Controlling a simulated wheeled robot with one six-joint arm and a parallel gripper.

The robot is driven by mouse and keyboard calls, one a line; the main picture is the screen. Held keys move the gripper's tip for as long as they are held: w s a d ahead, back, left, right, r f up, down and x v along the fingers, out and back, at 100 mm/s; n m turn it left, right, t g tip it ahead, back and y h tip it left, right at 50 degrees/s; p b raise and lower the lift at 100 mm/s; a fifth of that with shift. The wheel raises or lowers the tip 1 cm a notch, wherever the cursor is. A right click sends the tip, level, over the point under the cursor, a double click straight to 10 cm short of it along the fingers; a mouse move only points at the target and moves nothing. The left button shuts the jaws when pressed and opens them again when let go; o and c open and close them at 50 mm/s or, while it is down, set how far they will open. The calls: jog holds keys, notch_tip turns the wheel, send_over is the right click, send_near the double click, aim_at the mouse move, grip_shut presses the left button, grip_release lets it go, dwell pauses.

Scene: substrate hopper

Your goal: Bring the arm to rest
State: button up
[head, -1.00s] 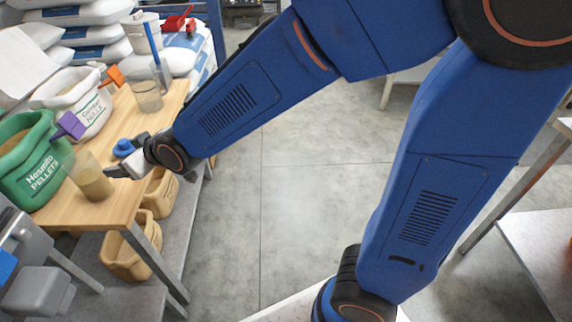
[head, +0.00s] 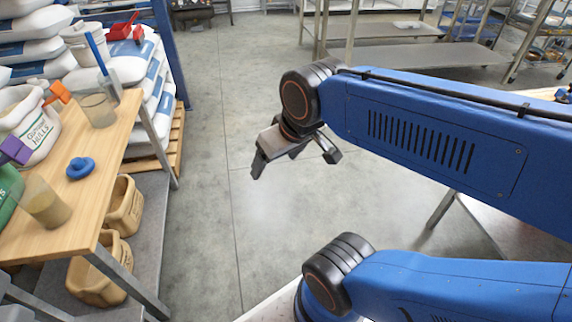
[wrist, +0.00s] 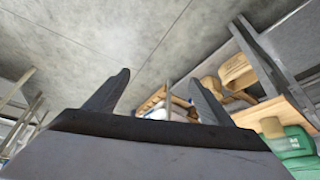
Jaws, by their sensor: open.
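My gripper (head: 296,158) is open and empty in the head view. It hangs above the bare floor, to the right of the wooden table (head: 110,190) and apart from it. My blue arm is folded across the right side of the head view. In the wrist view, the two dark fingers of my gripper (wrist: 160,90) stand apart with nothing between them.
Tan bins (head: 122,208) sit below. The grey floor (head: 205,180) beside the table is clear.

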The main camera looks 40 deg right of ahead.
jog(key=shift+s+d+f+m, duration=0.15)
jog(key=shift+s+d, duration=0.15)
jog(key=shift+s, duration=0.35)
jog(key=shift+s+d+m, duration=0.15)
jog(key=shift+s+d, duration=0.1)
jog(key=shift+s, duration=0.35)
jog(key=shift+o, duration=0.4)
